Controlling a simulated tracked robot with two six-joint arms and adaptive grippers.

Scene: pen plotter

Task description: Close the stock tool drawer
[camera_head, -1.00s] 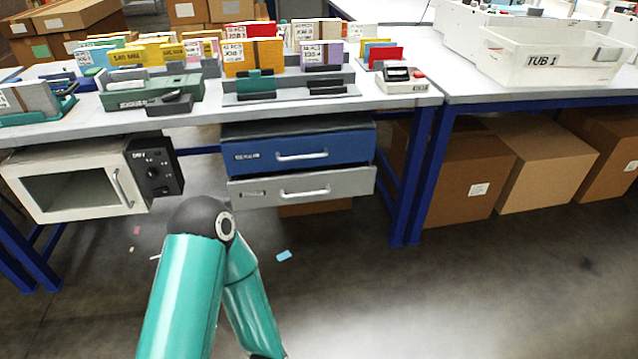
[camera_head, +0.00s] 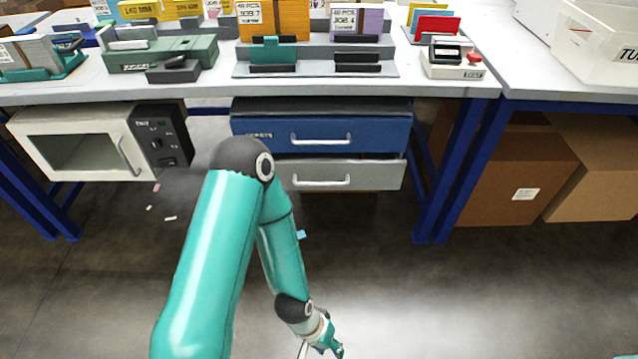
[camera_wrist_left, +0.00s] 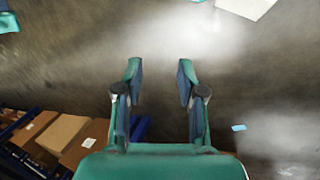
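Two drawers hang under the bench in the head view. The upper one is a blue drawer (camera_head: 375,133) with a pale handle and a label too small to read. The lower one is a grey drawer (camera_head: 378,176) with a similar handle, its left end hidden behind my left arm. I cannot tell from the labels which is the stock tool drawer, nor how far either is pulled out. My left gripper (camera_head: 324,349) is low in front of the drawers, apart from them. In the left wrist view the left gripper (camera_wrist_left: 159,78) has its fingers apart, with only floor between them. My right gripper is out of view.
A white oven-like box (camera_head: 75,146) hangs left of the drawers. Blue table legs (camera_head: 462,172) and cardboard boxes (camera_head: 510,180) stand to the right. Trays and cards cover the bench top (camera_head: 215,90). The floor in front of the drawers is clear apart from small scraps.

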